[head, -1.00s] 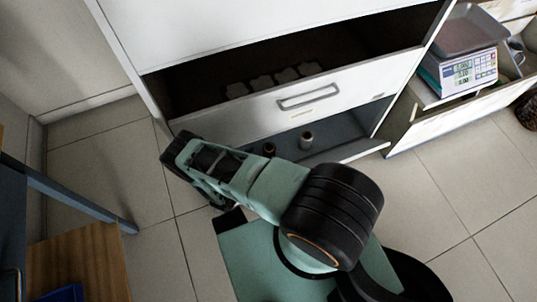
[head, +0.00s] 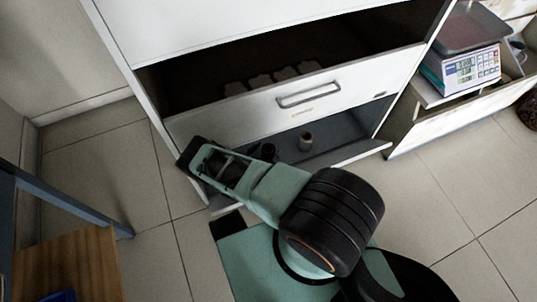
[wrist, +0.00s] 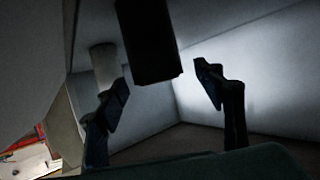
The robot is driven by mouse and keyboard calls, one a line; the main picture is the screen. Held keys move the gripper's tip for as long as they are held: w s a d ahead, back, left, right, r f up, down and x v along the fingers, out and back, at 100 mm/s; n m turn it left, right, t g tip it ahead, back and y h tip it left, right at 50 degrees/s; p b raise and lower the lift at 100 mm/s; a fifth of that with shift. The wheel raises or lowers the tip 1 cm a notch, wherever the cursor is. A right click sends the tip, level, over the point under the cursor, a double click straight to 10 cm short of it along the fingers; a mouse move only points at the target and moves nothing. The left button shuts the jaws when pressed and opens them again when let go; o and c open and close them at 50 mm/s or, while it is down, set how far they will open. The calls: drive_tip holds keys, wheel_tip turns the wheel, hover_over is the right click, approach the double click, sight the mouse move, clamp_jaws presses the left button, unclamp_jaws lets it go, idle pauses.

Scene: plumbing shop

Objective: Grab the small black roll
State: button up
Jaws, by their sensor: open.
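The small black roll (head: 268,152) stands in the low open compartment of the white cabinet, just past my gripper (head: 213,164) in the head view. In the wrist view the black roll (wrist: 148,40) is large and dark at the top centre, and its upper part runs out of the picture. My gripper (wrist: 162,80) is open, with one finger on each side below the roll and nothing held. I see no clear contact. A pale roll (head: 305,141) stands to the right in the head view, and it also shows in the wrist view (wrist: 104,66), behind the left finger.
A white drawer front (head: 290,97) with a handle hangs above the compartment, with several grey pieces (head: 275,79) in the drawer. The cabinet's side wall and lower front edge (head: 350,152) bound the space. A scale (head: 470,70) stands at the right.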

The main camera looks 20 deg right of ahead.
drive_tip(key=c, duration=1.7)
clamp_jaws()
drive_tip(key=shift+r, duration=0.1)
